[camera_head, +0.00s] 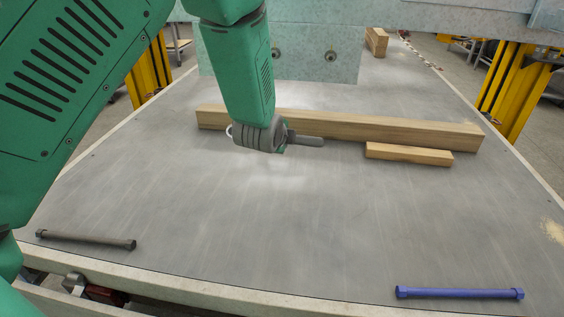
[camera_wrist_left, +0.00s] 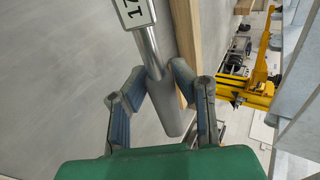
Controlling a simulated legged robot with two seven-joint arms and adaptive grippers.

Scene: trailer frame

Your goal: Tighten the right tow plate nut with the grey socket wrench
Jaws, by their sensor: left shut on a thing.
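My left gripper (camera_head: 281,140) hangs over the table in the head view, below the light green tow plate (camera_head: 300,70). In the left wrist view, the fingers of the gripper (camera_wrist_left: 163,98) close around the grey handle (camera_wrist_left: 166,106). A silver shaft and a label reading 17 (camera_wrist_left: 136,12) lie beyond it. The plate carries a left nut (camera_head: 276,54) and a right nut (camera_head: 331,56); the wrench is apart from both. The socket is hidden in the head view. My right gripper is not in view.
A dark wrench (camera_head: 86,240) lies at the table's front left, a blue wrench (camera_head: 460,293) at the front right. A long wooden beam (camera_head: 400,130) and a short block (camera_head: 409,154) lie behind the gripper. Yellow posts (camera_head: 513,90) flank the table (camera_head: 270,240). Its front middle is clear.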

